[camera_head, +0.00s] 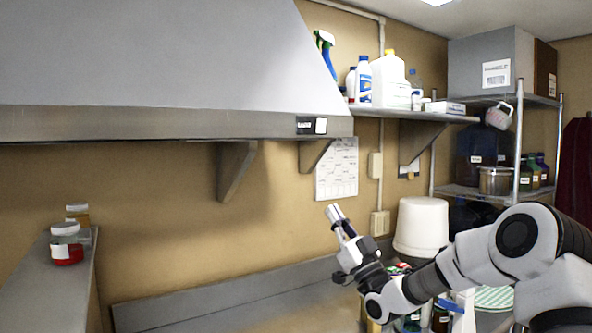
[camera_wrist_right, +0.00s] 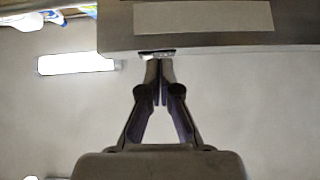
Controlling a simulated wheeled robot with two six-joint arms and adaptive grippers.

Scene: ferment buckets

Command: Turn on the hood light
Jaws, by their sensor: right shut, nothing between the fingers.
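The grey range hood (camera_head: 180,122) fills the upper left of the head view. A small black-and-white switch plate (camera_head: 311,125) sits on its front rim near the right end. No glow shows beneath the hood. My right gripper (camera_head: 335,214) is shut and empty, pointing up, below and slightly right of the switch plate in the head view. In the right wrist view its closed fingertips (camera_wrist_right: 158,64) appear just under a small dark-and-white plate (camera_wrist_right: 157,54) on the edge of a grey band (camera_wrist_right: 225,40). Contact cannot be told there. My left gripper is out of view.
A wall shelf (camera_head: 420,116) with bottles and a white jug (camera_head: 390,80) is right of the hood. A white bucket (camera_head: 421,225) stands behind my right arm. A jar with red contents (camera_head: 66,245) stands on the left ledge. The space below the switch plate looks clear.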

